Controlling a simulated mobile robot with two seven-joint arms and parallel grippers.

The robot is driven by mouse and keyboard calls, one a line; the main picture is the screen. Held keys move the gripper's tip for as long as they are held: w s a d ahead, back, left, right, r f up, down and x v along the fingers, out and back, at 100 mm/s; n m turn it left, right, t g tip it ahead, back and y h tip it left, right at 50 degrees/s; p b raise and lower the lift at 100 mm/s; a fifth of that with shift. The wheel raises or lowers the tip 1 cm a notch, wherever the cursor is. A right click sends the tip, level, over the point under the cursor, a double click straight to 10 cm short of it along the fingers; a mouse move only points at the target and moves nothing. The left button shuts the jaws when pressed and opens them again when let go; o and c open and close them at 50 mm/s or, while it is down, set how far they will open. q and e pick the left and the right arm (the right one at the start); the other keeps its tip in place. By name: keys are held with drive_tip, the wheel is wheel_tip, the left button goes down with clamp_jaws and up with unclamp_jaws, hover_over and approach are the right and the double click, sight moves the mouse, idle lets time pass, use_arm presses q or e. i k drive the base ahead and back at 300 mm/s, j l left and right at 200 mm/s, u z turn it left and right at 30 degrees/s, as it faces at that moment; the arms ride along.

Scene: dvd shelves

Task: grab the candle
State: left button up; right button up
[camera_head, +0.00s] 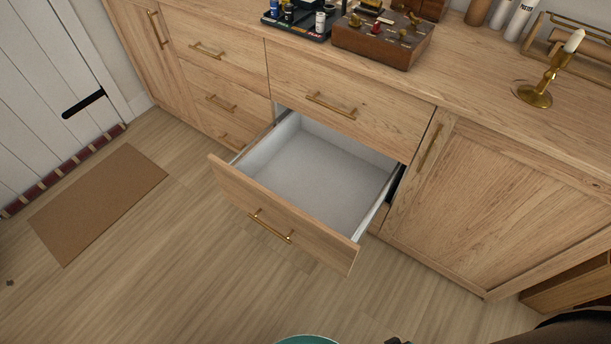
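A short white candle (574,41) stands upright in a brass candlestick (536,94) on the wooden counter at the right. The candlestick has a round base and a side handle. The counter around its base is bare. Neither of my grippers can be made out in the head view, and nothing touches the candle.
A drawer (318,178) under the counter (480,108) is pulled out and looks empty. A wooden box with knobs (382,40) and a dark tray of small bottles (302,20) stand left of the candlestick. A brown mat (98,203) lies on the floor. A teal rounded thing (307,340) shows at the bottom.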

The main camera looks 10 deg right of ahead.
sight(575, 39)
drive_tip(key=z, duration=1.75)
drive_tip(key=i+l+u, duration=0.1)
drive_tip(key=i+l, duration=0.25)
drive_tip(key=l, duration=0.1)
